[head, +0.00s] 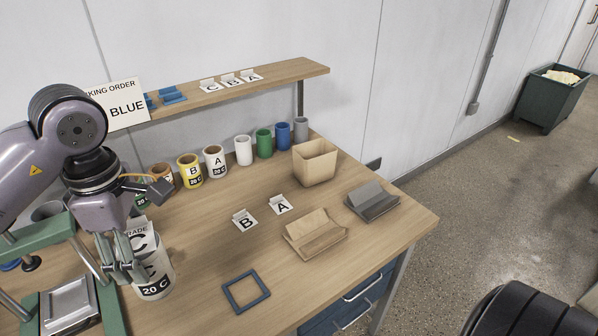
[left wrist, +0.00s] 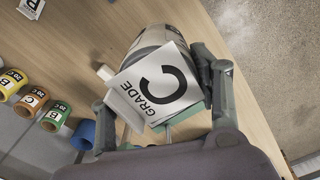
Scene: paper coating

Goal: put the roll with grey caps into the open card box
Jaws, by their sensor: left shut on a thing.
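A small grey roll (head: 301,130) stands upright at the right end of the row along the back of the table; its caps are too small to make out. The open card box (head: 315,166) stands in front of it, and I see nothing sticking out of it. My left gripper (head: 125,270) is at the left front, far from both. It is shut on a white card (left wrist: 155,88) marked GRADE C, with a finger on each side. A large white roll (head: 155,281) labelled 20 C is close behind the fingers and partly hidden.
Blue, green, white and labelled rolls (head: 215,161) line the back. Cards B (head: 245,221) and A (head: 280,204), a tan card tray (head: 316,240), a grey tray (head: 372,205) and a blue square frame (head: 246,291) lie on the table. A shelf (head: 290,72) runs above the back row.

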